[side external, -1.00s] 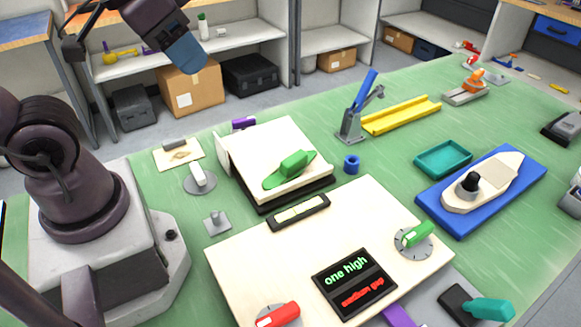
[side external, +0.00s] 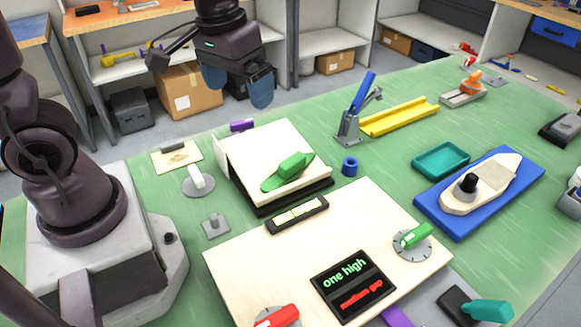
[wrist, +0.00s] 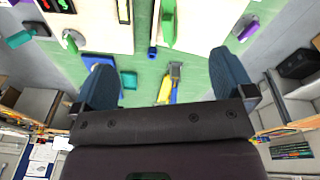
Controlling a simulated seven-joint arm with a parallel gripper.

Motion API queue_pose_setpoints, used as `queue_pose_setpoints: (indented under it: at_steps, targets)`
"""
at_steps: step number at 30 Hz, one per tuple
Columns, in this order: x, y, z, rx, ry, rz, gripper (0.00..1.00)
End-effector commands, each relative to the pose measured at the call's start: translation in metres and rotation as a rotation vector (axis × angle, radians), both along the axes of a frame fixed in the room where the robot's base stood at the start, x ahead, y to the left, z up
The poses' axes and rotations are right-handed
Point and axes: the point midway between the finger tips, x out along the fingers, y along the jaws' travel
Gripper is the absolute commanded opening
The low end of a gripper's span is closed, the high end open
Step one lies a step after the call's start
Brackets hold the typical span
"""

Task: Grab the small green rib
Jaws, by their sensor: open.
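The small green rib (side external: 287,173), a flat leaf shape with a raised block, lies on the pale raised board (side external: 262,137) in the middle of the table. It also shows near the top of the wrist view (wrist: 169,24). My gripper (side external: 238,86) is open and empty, with its two blue fingertips apart. In the side view it hangs in the air above and behind the pale board, well clear of the rib. The wrist view shows both fingers (wrist: 166,80) spread wide, with nothing between them.
A larger pale panel (side external: 240,262) with a display and green and red knobs lies in front. A blue ring (side external: 349,167), a clamp with a blue handle (side external: 352,120), a yellow channel (side external: 400,117) and a teal tray (side external: 441,160) stand to the right.

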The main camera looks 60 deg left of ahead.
Motion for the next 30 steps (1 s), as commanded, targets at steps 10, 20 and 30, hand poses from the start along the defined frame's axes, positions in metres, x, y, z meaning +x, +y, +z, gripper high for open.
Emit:
queue_pose_setpoints:
  at_steps: [10,20,30]
  targets:
    - [0.086,0.021,-0.097,-0.026,0.158,0.894,1.0]
    - [0.116,0.026,-0.098,-0.1,0.079,1.443,1.0]
    - [0.116,0.027,-0.149,-0.098,0.084,1.476,1.0]
